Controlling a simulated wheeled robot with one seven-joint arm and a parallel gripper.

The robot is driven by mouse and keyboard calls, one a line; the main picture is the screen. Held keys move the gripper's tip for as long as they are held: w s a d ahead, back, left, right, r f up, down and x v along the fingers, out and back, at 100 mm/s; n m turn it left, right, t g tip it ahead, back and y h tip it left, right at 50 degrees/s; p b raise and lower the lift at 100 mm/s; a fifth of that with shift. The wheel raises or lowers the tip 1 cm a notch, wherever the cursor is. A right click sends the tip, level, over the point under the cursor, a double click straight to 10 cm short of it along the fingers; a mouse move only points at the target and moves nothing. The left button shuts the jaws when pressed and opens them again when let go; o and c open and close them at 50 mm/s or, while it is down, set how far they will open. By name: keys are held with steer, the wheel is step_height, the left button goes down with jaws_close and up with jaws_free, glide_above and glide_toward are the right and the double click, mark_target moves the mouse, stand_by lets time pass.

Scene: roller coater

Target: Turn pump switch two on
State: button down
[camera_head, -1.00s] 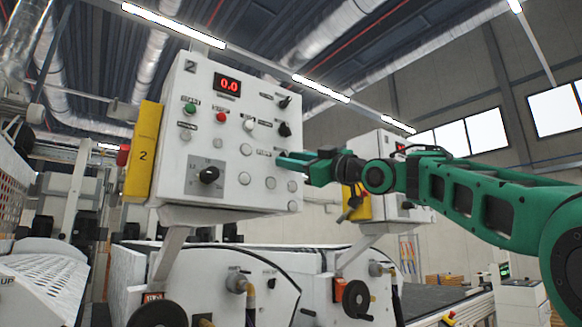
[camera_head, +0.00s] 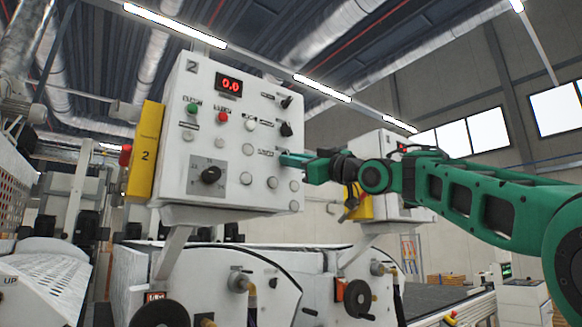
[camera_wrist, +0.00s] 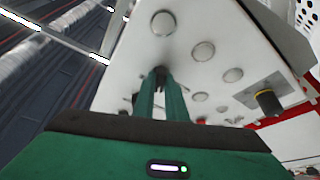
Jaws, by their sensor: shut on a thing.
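The white control panel marked 2 (camera_head: 215,200) stands at centre left in the head view, with dark selector switches down its right side. The upper switch (camera_head: 286,102) and the middle switch (camera_head: 285,129) are in plain sight. My gripper (camera_head: 284,160) is at the panel's right edge, just below the middle switch. In the wrist view, my gripper's green fingers (camera_wrist: 160,82) are shut on a small dark switch knob (camera_wrist: 159,71) on the white panel face. The fingers hide most of this knob, so its angle cannot be told. Its label is too small to read.
A larger black knob (camera_head: 211,175), a green button (camera_head: 191,108), a red button (camera_head: 222,117) and a red display (camera_head: 229,85) are on the panel. A yellow box (camera_head: 145,150) is on its left side. A second panel (camera_head: 385,150) stands behind my gripper.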

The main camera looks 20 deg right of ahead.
steer(key=m+h, duration=0.2)
steer(key=m, duration=0.3)
steer(key=m+t+h, duration=0.1)
steer(key=m+h, duration=0.2)
steer(key=m, duration=0.2)
steer(key=m+t+h, duration=0.1)
steer(key=m+h, duration=0.2)
steer(key=m, duration=0.3)
steer(key=shift+s+a, duration=0.1)
steer(key=shift+a, duration=0.05)
steer(key=shift+r+m, duration=0.1)
steer(key=shift+m, duration=0.3)
steer(key=shift+h, duration=0.3)
steer(key=c, duration=1.8)
jaws_free()
